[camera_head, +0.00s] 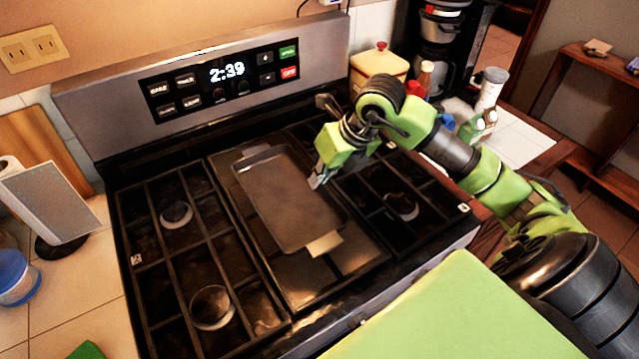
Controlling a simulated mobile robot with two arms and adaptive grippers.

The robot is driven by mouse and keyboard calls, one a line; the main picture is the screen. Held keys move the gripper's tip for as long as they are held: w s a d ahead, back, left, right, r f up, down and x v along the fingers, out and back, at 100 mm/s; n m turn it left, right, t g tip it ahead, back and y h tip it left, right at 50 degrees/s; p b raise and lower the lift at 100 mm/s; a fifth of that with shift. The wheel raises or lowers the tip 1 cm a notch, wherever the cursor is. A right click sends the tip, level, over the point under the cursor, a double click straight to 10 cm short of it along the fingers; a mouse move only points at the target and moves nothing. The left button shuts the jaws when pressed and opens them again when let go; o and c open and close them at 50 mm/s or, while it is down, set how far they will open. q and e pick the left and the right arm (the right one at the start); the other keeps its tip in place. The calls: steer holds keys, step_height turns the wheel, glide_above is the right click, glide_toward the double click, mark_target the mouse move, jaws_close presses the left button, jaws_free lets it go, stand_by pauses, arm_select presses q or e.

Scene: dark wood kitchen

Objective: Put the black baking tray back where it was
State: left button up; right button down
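The black baking tray (287,203) lies on the middle section of the stove (374,283), between the left and right burner grates. Its light handles show at its far and near ends. My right gripper (316,183) reaches in from the right, with its fingertips at or just above the tray's right edge. I cannot tell whether the fingers touch or grip the tray. Only a small green piece at the bottom left edge may belong to my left arm; my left gripper is not seen.
The stove's control panel (226,76) rises behind the grates. A coffee maker (437,45), a yellow-lidded canister (379,66) and several bottles stand right of the stove.

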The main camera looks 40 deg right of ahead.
steer(key=shift+w+d+f, duration=0.3)
steer(key=shift+w+f, duration=0.05)
steer(key=shift+f, duration=0.15)
steer(key=shift+w+d+f, duration=0.3)
steer(key=shift+w+f, duration=0.05)
steer(key=shift+f, duration=0.15)
steer(key=f+p, duration=0.2)
steer(key=f, duration=0.1)
steer(key=shift+w+d, duration=0.2)
steer(key=shift+f, duration=0.4)
steer(key=c, duration=2.6)
jaws_free()
steer(key=shift+f, duration=0.1)
steer(key=shift+o, duration=0.2)
steer(key=b+v, duration=0.2)
steer(key=v, duration=1)
